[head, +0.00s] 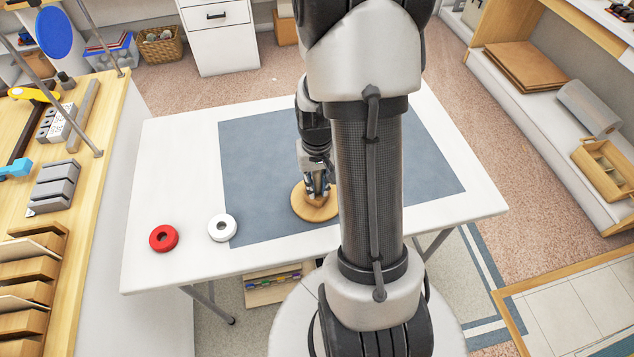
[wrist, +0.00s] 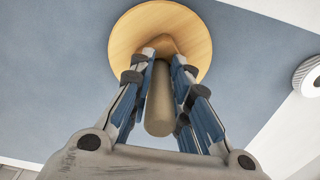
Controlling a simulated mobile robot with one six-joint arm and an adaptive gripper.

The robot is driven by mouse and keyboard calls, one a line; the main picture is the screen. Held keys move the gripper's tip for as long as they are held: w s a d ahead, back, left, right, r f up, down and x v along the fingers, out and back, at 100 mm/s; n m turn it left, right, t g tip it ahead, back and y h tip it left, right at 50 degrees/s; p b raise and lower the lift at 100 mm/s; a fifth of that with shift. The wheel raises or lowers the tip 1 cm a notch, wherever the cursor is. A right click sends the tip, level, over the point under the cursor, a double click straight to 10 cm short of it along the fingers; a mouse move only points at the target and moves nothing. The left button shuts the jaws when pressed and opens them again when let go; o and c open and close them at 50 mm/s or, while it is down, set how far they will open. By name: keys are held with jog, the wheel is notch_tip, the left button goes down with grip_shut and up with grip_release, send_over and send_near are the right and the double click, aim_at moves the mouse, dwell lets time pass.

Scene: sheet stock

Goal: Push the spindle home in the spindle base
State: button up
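The spindle base (head: 300,205) is a round wooden disc lying on the blue-grey mat; it also shows in the wrist view (wrist: 125,42). The spindle (wrist: 160,100) is a plain brownish rod, seen in the wrist view between my fingers, with one end toward the camera and the other at the disc. My gripper (head: 318,192) is over the base, pointing down. In the wrist view its fingertips (wrist: 162,56) close in on the spindle from both sides, near the disc. How deep the spindle sits in the base is hidden by the fingertips.
The mat (head: 260,160) is otherwise clear. A wooden bench (head: 100,110) with stock stands left, shelving (head: 545,110) right. My arm hides part of the table.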

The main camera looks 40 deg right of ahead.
jog(key=o, duration=0.3)
jog(key=shift+s+a+f, duration=0.1)
jog(key=shift+f, duration=0.1)
jog(key=shift+o, duration=0.5)
jog(key=o, duration=0.5)
jog(key=shift+r, duration=0.1)
jog(key=shift+r+p, duration=2.9)
jog(key=shift+r, duration=0.65)
